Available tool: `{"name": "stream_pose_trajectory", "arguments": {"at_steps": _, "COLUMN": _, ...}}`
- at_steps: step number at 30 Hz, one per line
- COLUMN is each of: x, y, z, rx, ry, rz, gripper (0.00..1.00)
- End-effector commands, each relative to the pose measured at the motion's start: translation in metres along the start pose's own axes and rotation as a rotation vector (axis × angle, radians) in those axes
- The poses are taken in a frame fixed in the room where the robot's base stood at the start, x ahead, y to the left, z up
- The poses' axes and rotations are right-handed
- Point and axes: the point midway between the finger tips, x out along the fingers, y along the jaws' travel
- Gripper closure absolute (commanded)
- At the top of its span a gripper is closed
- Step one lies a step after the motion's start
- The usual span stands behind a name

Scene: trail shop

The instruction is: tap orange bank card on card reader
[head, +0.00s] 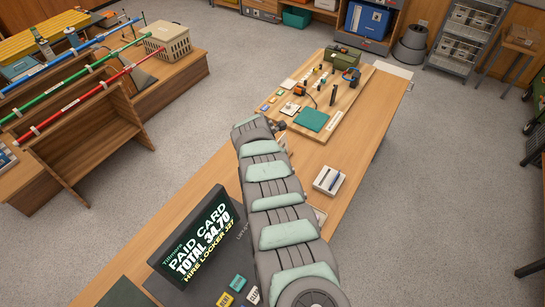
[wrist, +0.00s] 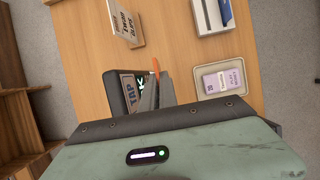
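In the wrist view, a thin orange edge of the bank card (wrist: 156,66) sticks out between the fingers of my gripper (wrist: 158,88). The gripper looks shut on it. The dark card reader (wrist: 118,92) lies right beside the fingers, with "TAP" and a lit green mark on its face. The card is close over the reader's right side; I cannot tell whether they touch. In the head view, my arm hides the reader and the card. The till screen (head: 203,240) there reads "PAID CARD TOTAL 34.70".
A slips stand (wrist: 124,22) is beyond the reader. A wooden board (head: 345,105) with tools fills the far end.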

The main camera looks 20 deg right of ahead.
Motion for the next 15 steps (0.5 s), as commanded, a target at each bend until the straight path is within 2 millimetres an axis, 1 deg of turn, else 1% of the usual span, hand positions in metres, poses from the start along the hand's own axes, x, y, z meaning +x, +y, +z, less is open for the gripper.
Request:
{"name": "stream_pose_trajectory", "arguments": {"at_steps": 1, "x": -0.004, "y": -0.002, "z": 0.002, "rx": 0.0, "ry": 0.001, "rz": -0.002, "gripper": 1.0}}
{"name": "stream_pose_trajectory", "arguments": {"at_steps": 11, "x": -0.007, "y": -0.015, "z": 0.003, "rx": 0.001, "ry": 0.0, "rz": 0.0, "gripper": 1.0}}
{"name": "stream_pose_trajectory", "arguments": {"at_steps": 15, "x": -0.009, "y": -0.024, "z": 0.003, "rx": -0.001, "ry": 0.002, "rz": -0.004, "gripper": 1.0}}
